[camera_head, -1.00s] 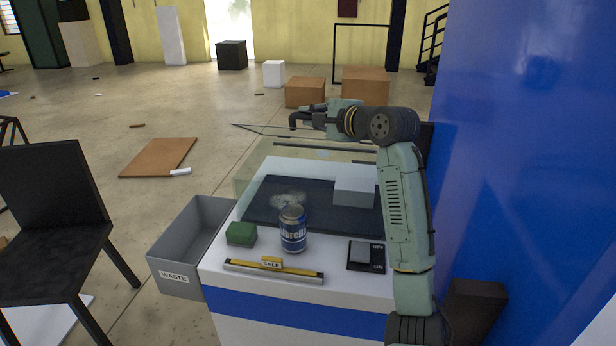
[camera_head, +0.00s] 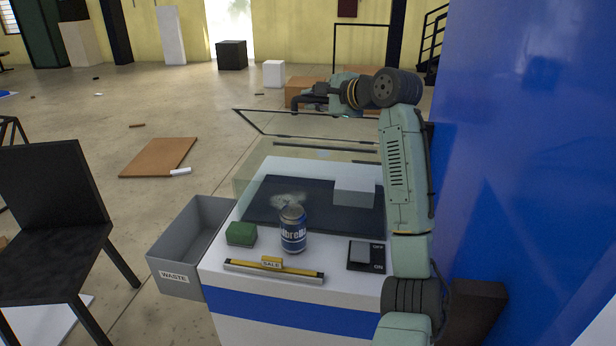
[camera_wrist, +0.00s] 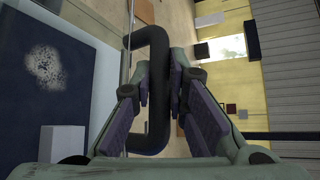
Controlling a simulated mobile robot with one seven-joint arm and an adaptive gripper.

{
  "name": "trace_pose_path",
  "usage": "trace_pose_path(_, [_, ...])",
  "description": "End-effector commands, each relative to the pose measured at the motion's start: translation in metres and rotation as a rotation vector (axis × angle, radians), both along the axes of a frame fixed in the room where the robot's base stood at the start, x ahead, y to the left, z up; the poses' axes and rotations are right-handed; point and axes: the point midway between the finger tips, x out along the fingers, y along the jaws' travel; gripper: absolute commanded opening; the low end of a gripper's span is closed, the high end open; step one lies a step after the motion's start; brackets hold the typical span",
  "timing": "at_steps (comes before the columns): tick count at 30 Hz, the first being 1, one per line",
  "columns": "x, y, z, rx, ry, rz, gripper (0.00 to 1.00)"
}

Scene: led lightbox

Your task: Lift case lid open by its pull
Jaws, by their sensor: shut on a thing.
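The glass case lid (camera_head: 300,123) is tilted up above the case in the head view, with a dark edge along its raised rim. Its dark pull (camera_wrist: 155,100) is a thick black bracket, seen in the wrist view. My gripper (camera_wrist: 172,75) is at the pull, with its fingers on either side of the bar and shut on it. In the head view my gripper (camera_head: 312,97) is at the raised edge of the lid, and its fingertips are small and hard to make out.
A waste bin (camera_head: 172,250) stands at the left. A white block (camera_head: 354,191) lies on the dark mat (camera_head: 262,213). A blue wall (camera_head: 525,130) is close on the right.

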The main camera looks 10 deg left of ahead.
Motion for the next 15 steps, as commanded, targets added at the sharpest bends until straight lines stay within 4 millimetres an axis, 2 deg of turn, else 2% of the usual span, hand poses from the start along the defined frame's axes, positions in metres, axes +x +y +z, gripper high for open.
trace_pose_path(15, [0.028, -0.001, 0.023, 0.000, 0.121, -0.004, 0.00])
